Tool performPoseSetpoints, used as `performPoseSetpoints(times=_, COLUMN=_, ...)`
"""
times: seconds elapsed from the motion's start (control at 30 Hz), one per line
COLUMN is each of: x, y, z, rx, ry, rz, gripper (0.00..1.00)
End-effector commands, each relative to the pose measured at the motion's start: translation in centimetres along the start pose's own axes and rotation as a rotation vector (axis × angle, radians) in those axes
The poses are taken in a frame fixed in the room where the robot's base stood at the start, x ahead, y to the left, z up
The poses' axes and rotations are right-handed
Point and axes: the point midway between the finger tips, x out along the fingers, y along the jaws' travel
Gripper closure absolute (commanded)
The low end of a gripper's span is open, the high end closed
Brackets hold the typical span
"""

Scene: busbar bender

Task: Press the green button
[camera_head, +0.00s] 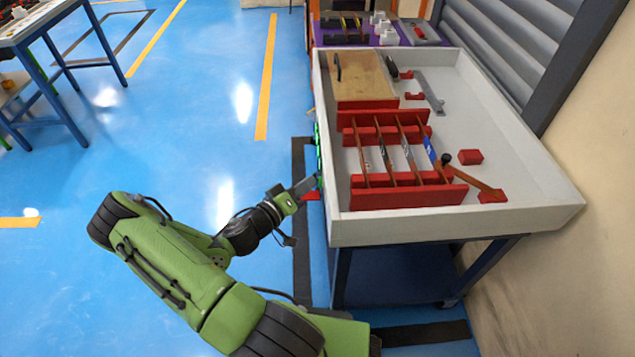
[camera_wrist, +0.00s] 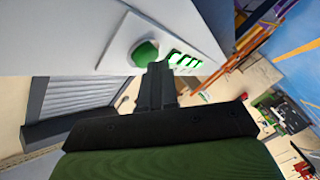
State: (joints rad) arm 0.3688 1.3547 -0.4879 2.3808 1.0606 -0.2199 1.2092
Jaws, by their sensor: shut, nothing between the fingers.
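The green button (camera_wrist: 145,53) shows in the wrist view as a green disc in a round recess on a pale panel. My gripper (camera_wrist: 160,68) is shut and empty, and its tips overlap the lower right edge of the button in that view. I cannot tell whether they touch it. In the head view, my gripper (camera_head: 314,181) is at the left side of the white-walled table, and the button's face is not clear there. A thin green strip (camera_head: 318,148) shows on that side, just above the gripper.
The white-walled table (camera_head: 545,212) holds a red rack (camera_head: 408,196) with several bars, a wooden board (camera_head: 365,75) and a red block (camera_head: 470,157). A grey shutter and a beige wall stand at the right. Blue floor (camera_head: 190,110) is open at the left, with another table beyond.

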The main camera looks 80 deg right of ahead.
Motion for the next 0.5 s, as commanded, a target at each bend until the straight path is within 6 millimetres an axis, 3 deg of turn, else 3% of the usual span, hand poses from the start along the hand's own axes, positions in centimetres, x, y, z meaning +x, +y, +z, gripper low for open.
performPoseSetpoints(times=0.5, x=-3.3, y=-2.5, z=-2.5, rx=0.004, ry=0.003, rz=-0.003, gripper=1.0)
